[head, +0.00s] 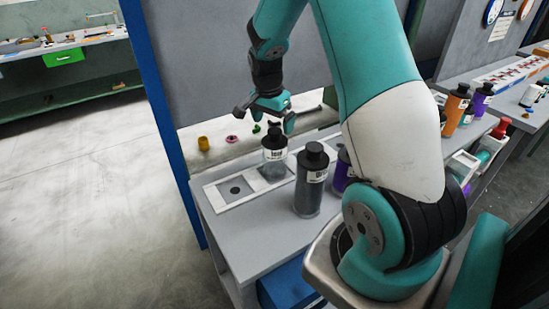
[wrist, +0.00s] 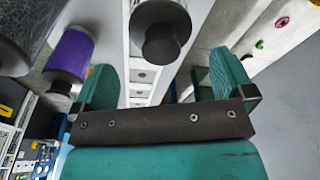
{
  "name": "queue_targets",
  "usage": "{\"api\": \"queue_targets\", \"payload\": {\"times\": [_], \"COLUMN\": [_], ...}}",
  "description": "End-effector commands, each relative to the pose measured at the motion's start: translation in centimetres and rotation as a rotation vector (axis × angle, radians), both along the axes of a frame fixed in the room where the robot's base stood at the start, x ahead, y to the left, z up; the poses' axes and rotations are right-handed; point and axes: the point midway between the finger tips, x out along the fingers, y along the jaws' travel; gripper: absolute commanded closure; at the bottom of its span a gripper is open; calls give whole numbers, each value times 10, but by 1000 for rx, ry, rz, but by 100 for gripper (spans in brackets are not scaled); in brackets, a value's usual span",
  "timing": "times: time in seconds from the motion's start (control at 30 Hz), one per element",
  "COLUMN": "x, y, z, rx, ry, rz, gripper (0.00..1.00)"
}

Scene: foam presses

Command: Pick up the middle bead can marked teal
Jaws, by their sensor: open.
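A grey can with a black cap (head: 274,155) stands upright on a white strip on the bench, directly below my gripper (head: 265,116). A second grey can with a black cap (head: 310,184) stands nearer, to its right. A purple can (head: 340,172) is partly hidden behind my arm. I cannot make out a teal mark on any of them. My gripper is open and empty, its fingers above the first can's cap. In the wrist view, a black-capped can (wrist: 165,38) shows between the open fingers (wrist: 164,72), and the purple can (wrist: 68,52) is to the left.
A yellow piece (head: 204,144), a pink ring (head: 231,139) and a green piece (head: 256,128) lie behind the cans. A blue post (head: 160,105) rises at the bench's left. Orange (head: 455,110) and purple bottles stand at the right.

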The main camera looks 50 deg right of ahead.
Motion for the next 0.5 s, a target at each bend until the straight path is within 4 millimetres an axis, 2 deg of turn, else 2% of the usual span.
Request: {"api": "queue_targets", "payload": {"times": [0.27,0.5], "x": [0,2], "y": [-4,-11], "z": [-20,-51], "rx": [1,2], "ry": [2,4], "rz": [1,2], "gripper": [0,0]}}
